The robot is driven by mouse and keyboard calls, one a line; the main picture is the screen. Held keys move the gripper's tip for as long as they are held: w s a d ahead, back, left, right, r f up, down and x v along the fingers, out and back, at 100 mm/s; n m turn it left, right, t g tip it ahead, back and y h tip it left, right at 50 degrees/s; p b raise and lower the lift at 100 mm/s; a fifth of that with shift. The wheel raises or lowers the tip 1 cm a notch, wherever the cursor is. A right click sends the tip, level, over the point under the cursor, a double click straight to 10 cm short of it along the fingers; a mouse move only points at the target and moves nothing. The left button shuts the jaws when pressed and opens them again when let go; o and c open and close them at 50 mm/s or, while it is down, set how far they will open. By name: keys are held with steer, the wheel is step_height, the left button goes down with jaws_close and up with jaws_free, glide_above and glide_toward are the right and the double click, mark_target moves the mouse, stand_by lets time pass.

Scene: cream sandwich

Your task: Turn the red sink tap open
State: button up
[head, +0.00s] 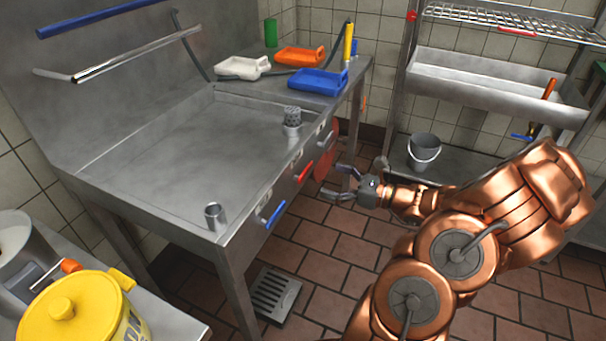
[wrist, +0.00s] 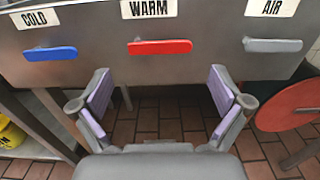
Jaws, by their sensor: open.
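The red tap lever (wrist: 160,47) sits on the sink's front panel under a label reading WARM. It points sideways, level, in the wrist view. It also shows on the sink front in the head view (head: 305,171). My gripper (wrist: 160,92) is open and empty, its two purple-padded fingers spread below and either side of the red lever, apart from it. In the head view my gripper (head: 342,182) is just right of the sink front. The steel sink (head: 150,185) has a wide shallow basin.
A blue lever (wrist: 50,53) marked COLD is left of the red one, and a grey lever (wrist: 272,45) marked AIR is right. A red disc (wrist: 287,105) stands at the right. A grey bucket (head: 423,151) is on the rack's low shelf.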

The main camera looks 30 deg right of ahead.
mark_target(307, 172)
steer(key=shift+x, duration=3.7)
steer(key=shift+c, duration=0.2)
steer(key=c, duration=1.4)
